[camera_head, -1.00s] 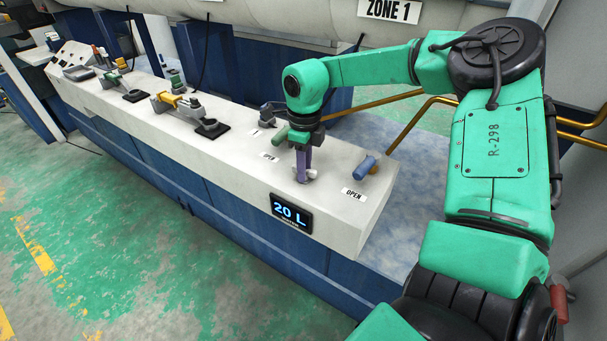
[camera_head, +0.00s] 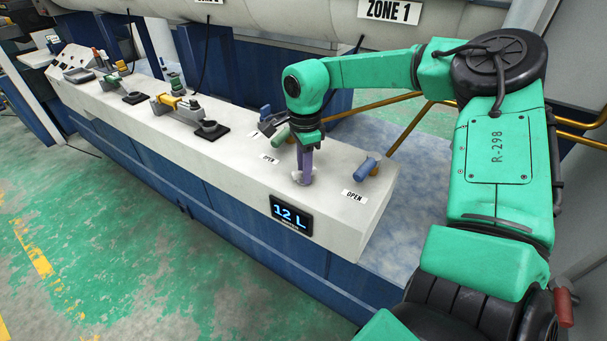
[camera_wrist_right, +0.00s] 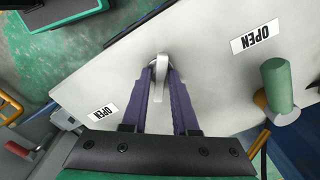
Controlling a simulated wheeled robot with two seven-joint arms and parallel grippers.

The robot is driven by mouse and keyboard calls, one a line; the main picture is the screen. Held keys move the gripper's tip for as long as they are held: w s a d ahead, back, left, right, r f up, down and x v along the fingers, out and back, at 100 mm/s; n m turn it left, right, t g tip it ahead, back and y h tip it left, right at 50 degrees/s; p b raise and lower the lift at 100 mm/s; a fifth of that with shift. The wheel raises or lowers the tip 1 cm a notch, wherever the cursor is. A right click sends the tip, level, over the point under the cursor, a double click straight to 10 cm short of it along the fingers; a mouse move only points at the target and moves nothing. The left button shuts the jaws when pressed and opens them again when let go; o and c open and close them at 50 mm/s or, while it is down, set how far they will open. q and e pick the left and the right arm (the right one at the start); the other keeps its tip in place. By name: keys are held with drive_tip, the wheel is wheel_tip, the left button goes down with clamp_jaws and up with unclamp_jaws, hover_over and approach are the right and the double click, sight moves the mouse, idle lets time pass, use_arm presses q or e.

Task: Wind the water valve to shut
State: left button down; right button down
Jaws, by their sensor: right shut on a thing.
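The water valve shows as a pale grey handle on the white console top, seen in the head view (camera_head: 297,177) and the right wrist view (camera_wrist_right: 172,98). My right gripper (camera_head: 304,179) reaches down onto it from above. In the right wrist view its two purple fingers (camera_wrist_right: 165,76) are closed around the handle, one on each side. The display (camera_head: 291,215) on the console's front face reads 12 L. My fingers partly hide the valve in the head view. My left gripper is not in view.
A blue-handled valve (camera_head: 367,168) stands to the right of my gripper. A green handle (camera_head: 281,137) stands close behind on the left. OPEN labels lie on the console top (camera_head: 235,150). Brass pipes (camera_head: 404,135) run behind its right end.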

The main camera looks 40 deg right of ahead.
drive_tip(key=shift+n, duration=0.8)
drive_tip(key=n, duration=0.4)
drive_tip(key=shift+n, duration=0.4)
drive_tip(key=c, duration=0.8)
unclamp_jaws()
drive_tip(key=shift+r, duration=0.1)
